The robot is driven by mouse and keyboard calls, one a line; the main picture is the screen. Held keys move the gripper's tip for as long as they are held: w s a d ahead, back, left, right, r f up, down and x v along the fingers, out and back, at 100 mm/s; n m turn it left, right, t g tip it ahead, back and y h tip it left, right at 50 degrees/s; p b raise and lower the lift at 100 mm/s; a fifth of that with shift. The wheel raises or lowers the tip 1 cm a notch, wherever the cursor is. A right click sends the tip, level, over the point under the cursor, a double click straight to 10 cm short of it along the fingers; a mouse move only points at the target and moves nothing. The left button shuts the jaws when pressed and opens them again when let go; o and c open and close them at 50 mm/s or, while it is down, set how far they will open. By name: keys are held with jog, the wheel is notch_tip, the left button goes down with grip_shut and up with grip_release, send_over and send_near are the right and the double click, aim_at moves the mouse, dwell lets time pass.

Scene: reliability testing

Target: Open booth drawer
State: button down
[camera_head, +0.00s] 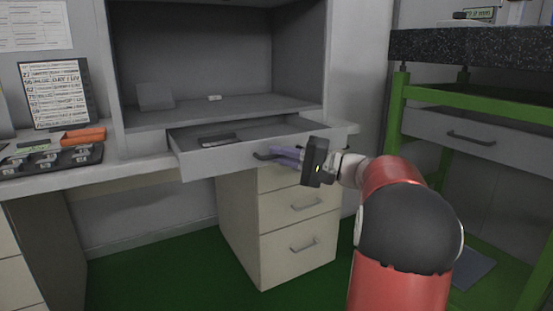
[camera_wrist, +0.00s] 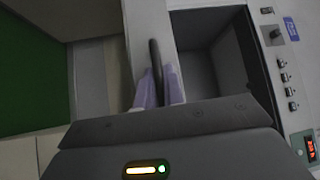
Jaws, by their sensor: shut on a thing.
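The booth drawer (camera_head: 220,157) sits under the grey booth and stands pulled out. Its inside shows, with a dark flat item (camera_head: 219,139) lying in it. A dark bar handle (camera_head: 264,156) is on its front. My gripper (camera_head: 285,156) is at the right part of the drawer front, its purple fingers shut on the handle. In the wrist view the purple fingertips (camera_wrist: 161,88) lie on both sides of the dark handle (camera_wrist: 156,60), with the open drawer interior (camera_wrist: 205,65) to the right. The gripper body hides part of the handle.
Below the worktop is a beige cabinet (camera_head: 279,242) with closed drawers. At left on the worktop lie a black tray (camera_head: 50,162) and an orange item (camera_head: 84,135). A green-framed bench (camera_head: 398,110) stands at right. The green floor in front is clear.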

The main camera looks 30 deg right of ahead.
jog(key=shift+s, duration=0.5)
jog(key=c, duration=1.8)
grip_release()
jog(key=v, duration=0.7)
jog(key=shift+s+d, duration=0.25)
jog(key=shift+d, duration=0.05)
